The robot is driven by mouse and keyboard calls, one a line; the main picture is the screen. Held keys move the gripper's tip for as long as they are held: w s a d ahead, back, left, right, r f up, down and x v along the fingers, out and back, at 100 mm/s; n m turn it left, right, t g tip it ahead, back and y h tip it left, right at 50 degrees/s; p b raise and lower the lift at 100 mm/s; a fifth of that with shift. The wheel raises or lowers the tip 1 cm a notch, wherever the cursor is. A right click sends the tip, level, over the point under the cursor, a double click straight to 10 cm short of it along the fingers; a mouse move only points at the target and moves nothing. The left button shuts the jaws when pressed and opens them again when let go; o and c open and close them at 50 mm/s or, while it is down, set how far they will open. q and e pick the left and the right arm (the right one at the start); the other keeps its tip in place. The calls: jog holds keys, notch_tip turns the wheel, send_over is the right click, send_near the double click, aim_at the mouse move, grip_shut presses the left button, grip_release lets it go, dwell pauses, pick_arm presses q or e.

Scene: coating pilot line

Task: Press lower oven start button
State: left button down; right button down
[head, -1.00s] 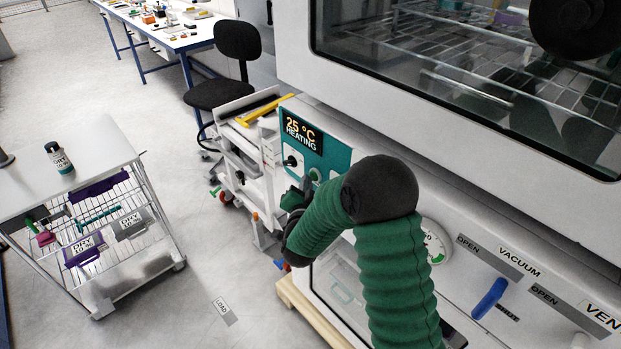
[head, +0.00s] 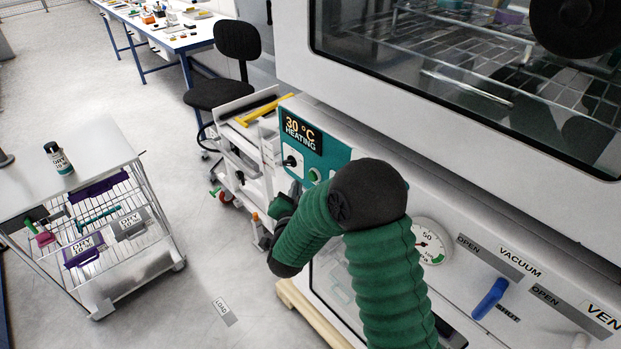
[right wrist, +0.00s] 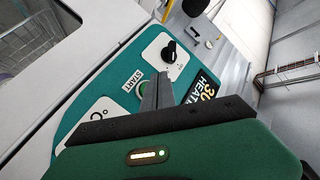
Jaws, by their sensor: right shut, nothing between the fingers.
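The lower oven's teal control panel (head: 334,157) shows in the head view with a display (head: 301,133) reading 30 °C HEATING. The green start button (head: 315,175) is partly visible beside my right arm. In the right wrist view the green button (right wrist: 143,87) sits by the START label (right wrist: 132,80), partly covered by my gripper. My right gripper (right wrist: 157,78) is shut and empty, its fingertips over the panel beside the button. I cannot tell whether they touch it. In the head view my green-sleeved arm hides most of this gripper (head: 292,196). My left gripper is out of view.
A black knob (right wrist: 169,51) is close to the fingertips. A pressure gauge (head: 430,243) and blue vacuum lever (head: 490,298) are right of my arm. The upper oven (head: 420,107) overhangs the panel. A wire cart (head: 176,255) stands left, with open floor between.

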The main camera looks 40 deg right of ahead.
jog(key=shift+s+a, duration=0.15)
jog(key=shift+a, duration=1.5)
jog(key=s+a+f+n+g+y, duration=0.2)
jog(key=a+f+n+y, duration=0.2)
jog(key=a+n+y, duration=0.55)
jog(key=s+a+f+n+g, duration=0.1)
jog(key=s+n+g, duration=0.1)
jog(key=s, duration=0.5)
jog(key=s+a+f+n+g, duration=0.2)
jog(key=s+g, duration=0.1)
jog(key=s, duration=0.4)
jog(key=s+a+f+n+g+y, duration=0.1)
jog(key=s+a+f+n+g, duration=0.1)
jog(key=s, duration=0.5)
jog(key=shift+g, duration=0.5)
